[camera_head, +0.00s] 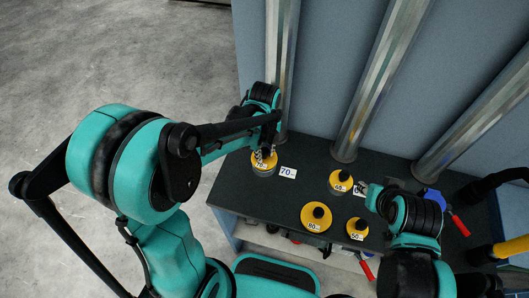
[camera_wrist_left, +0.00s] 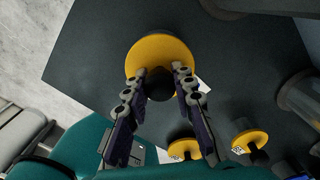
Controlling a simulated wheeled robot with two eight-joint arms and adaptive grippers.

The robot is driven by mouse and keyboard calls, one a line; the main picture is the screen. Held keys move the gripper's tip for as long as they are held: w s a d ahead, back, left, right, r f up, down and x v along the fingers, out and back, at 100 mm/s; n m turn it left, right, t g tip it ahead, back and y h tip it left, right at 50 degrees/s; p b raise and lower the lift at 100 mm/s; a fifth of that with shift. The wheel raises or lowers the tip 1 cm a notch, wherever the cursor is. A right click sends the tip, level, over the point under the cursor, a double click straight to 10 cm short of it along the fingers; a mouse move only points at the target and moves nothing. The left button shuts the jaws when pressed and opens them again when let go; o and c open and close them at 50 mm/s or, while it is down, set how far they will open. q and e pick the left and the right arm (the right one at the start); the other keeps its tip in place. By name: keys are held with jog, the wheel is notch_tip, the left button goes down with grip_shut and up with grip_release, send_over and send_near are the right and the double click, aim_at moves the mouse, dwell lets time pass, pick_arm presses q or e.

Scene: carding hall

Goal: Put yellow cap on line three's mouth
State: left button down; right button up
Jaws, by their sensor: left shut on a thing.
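Several yellow caps with black knobs sit on the dark shelf (camera_head: 235,188). The cap marked 70 (camera_head: 262,165) stands at the left beside a white 70 card (camera_head: 287,172). My left gripper (camera_head: 264,152) is over it; in the left wrist view its two fingers (camera_wrist_left: 161,76) are shut on the black knob of this yellow cap (camera_wrist_left: 150,48). The caps marked 60 (camera_head: 340,181), 80 (camera_head: 316,215) and 50 (camera_head: 357,229) stand to the right. My right gripper (camera_head: 369,195) is beside the 60 cap; its finger opening is unclear.
Shiny metal pipes (camera_head: 281,55), (camera_head: 375,85), (camera_head: 480,120) come down to the back of the shelf. At the right lie a blue part (camera_head: 434,198) and a red-handled tool (camera_head: 459,224), near black and yellow hoses. Grey floor is open at the left.

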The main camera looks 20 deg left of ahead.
pick_arm(q)
jog(key=shift+f+b, duration=0.55)
jog(key=shift+f, duration=0.05)
jog(key=c, duration=1.3)
grip_release()
